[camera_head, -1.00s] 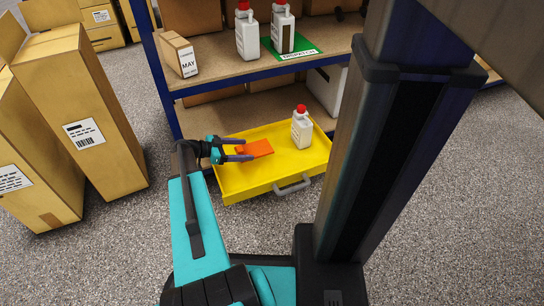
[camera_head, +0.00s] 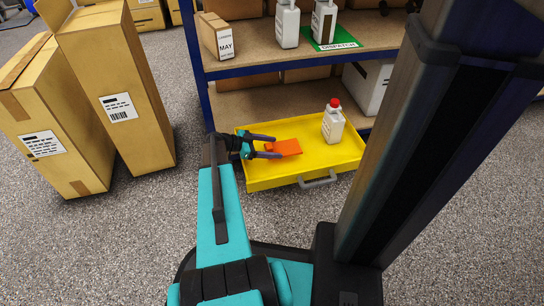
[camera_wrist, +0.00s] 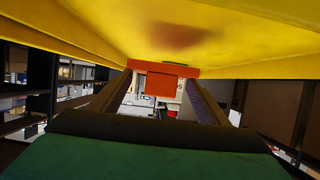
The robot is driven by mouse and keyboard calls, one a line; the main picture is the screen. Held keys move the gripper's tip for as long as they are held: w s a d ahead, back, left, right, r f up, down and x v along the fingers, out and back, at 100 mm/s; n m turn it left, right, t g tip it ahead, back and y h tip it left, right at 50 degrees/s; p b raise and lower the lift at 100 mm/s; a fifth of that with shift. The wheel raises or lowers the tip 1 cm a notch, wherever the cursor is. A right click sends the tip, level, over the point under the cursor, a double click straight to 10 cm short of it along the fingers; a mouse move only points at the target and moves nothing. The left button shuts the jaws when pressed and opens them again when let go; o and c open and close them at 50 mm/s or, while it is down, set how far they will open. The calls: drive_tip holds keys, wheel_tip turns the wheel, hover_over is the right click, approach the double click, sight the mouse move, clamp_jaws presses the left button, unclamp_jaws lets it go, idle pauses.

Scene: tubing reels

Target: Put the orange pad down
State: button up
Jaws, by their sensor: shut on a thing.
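The orange pad (camera_head: 285,147) is a flat orange piece, held between the two fingers of my gripper (camera_head: 275,147). In the head view the pad appears over the left-middle part of the yellow drawer (camera_head: 270,180). My gripper reaches in from the drawer's left edge. In the wrist view the pad (camera_wrist: 165,82) shows between the fingers (camera_wrist: 160,95), with the yellow surface (camera_wrist: 230,40) filling the top. A dark reddish patch lies on that surface. I cannot tell whether the pad touches the drawer floor.
A white bottle with a red cap (camera_head: 333,122) stands in the drawer, right of the pad. A shelf (camera_head: 265,58) behind holds more bottles, a green DISPATCH mat (camera_head: 340,44) and a small MAY box (camera_head: 222,38). Tall cartons (camera_head: 118,90) stand at the left. The drawer's front is clear.

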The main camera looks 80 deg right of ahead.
drive_tip(key=shift+f+b, duration=1)
drive_tip(key=shift+f, duration=1.35)
drive_tip(key=shift+f, duration=0.1)
drive_tip(key=o, duration=1)
drive_tip(key=shift+o, duration=0.2)
drive_tip(key=shift+r, duration=0.2)
drive_tip(key=p+v, duration=0.4)
drive_tip(key=v, duration=0.8)
